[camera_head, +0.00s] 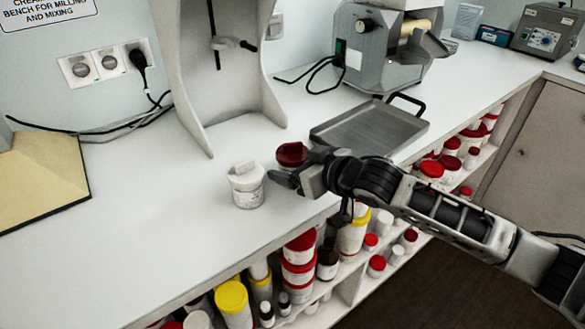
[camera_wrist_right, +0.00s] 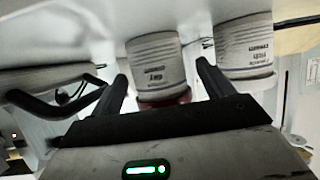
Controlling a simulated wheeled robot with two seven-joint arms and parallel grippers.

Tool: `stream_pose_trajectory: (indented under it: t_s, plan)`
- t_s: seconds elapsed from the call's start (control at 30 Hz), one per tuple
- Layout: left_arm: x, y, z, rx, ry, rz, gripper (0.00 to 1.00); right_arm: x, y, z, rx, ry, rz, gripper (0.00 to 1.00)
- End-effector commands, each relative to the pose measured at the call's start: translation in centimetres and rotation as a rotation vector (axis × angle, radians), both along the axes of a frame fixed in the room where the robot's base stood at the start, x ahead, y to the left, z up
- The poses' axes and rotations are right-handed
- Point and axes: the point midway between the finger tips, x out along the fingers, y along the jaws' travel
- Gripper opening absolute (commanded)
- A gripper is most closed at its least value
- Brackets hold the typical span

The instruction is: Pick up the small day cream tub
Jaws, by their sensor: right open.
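The small day cream tub (camera_head: 291,153) has a dark red lid and stands upright on the white bench, partly hidden by my right gripper. In the right wrist view, which is upside down, this tub (camera_wrist_right: 155,62) shows a label that seems to read "day". My right gripper (camera_head: 294,170) is open, with one finger on each side of the tub in the wrist view (camera_wrist_right: 163,75). Whether the fingers touch it, I cannot tell. A second, white-lidded tub (camera_head: 246,188) stands to the left, outside the fingers; it also shows in the wrist view (camera_wrist_right: 245,45). My left gripper is not in view.
A grey metal tray (camera_head: 370,132) with a black handle lies behind and right of the gripper. A pale stand (camera_head: 232,115) and a milling machine (camera_head: 385,50) are behind. Shelves below the bench hold several jars (camera_head: 300,258). The bench front left is clear.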

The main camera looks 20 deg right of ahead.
Motion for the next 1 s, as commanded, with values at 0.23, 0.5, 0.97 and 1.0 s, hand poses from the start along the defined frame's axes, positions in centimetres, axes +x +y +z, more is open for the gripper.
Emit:
stream_pose_trajectory:
  t_s: [0.23,0.5,0.97,1.0]
  plan:
    - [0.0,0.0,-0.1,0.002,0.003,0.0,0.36,0.0,0.0,0.0,0.0,0.0,0.0,0.52]
    - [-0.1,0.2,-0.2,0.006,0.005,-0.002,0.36,0.0,0.0,0.1,0.001,-0.002,0.0,0.3]
    - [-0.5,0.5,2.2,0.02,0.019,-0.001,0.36,0.1,0.1,3.2,0.003,-0.001,0.002,0.3]
    - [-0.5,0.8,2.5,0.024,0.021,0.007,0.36,0.1,0.2,4.0,0.004,-0.002,0.003,0.3]
